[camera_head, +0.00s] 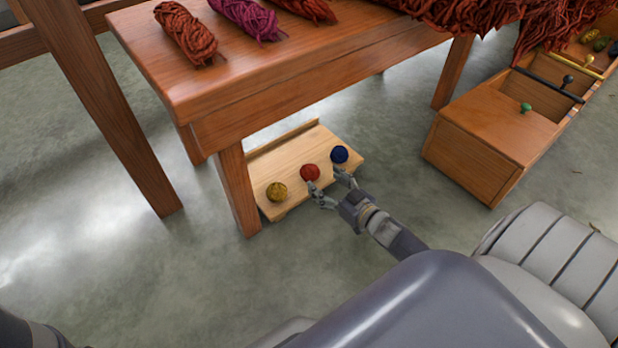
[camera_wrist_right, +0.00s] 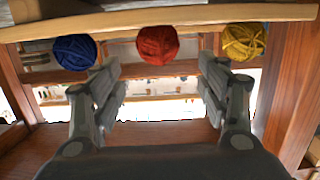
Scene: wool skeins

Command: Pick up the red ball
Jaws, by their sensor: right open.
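The red ball (camera_head: 310,172) of wool sits on a light wooden board (camera_head: 293,150) low down by the table leg, between a yellow ball (camera_head: 277,192) and a blue ball (camera_head: 339,154). My right gripper (camera_head: 329,186) is open right in front of the red ball. In the right wrist view, which looks upside down, the red ball (camera_wrist_right: 157,45) shows beyond and between the open fingers (camera_wrist_right: 160,92). The blue ball (camera_wrist_right: 75,52) is on the left there and the yellow ball (camera_wrist_right: 244,41) on the right. The left gripper is not in view; a dark arm part shows at bottom left.
A wooden table (camera_head: 230,80) with red and purple skeins (camera_head: 250,18) stands over the board's far side. Its front leg (camera_head: 238,190) is close to the board's left. A wooden drawer box (camera_head: 480,140) stands at right. Grey floor (camera_head: 190,270) in front is clear.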

